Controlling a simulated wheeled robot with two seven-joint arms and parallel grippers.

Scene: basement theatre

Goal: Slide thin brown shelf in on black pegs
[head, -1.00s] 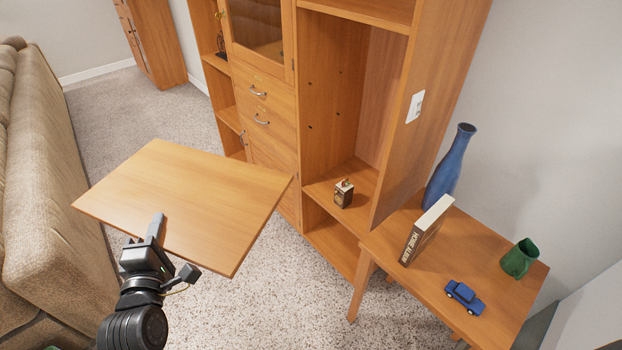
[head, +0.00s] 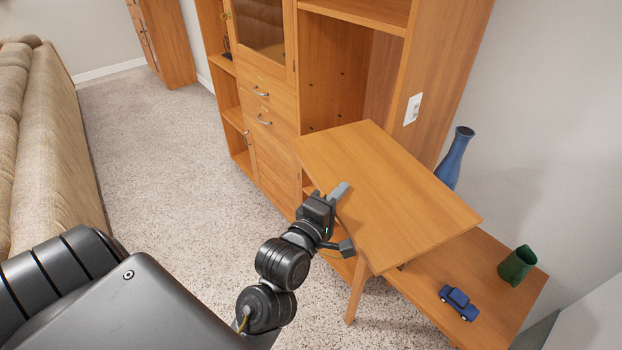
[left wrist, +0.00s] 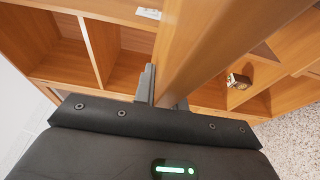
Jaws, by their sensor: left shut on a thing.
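The thin brown shelf board (head: 385,195) is held in the air by my left gripper (head: 338,212), which is shut on its near left edge. In the head view the board lies in front of the open bay of the wooden cabinet (head: 450,60), partly over the side table. In the left wrist view the board (left wrist: 215,50) runs away from the fingers (left wrist: 163,95), seen nearly edge-on. Small dark pegs (head: 342,72) show on the bay's inner wall; others are hidden. My right gripper is not in view.
A beige sofa (head: 50,140) stands left, with open carpet between.

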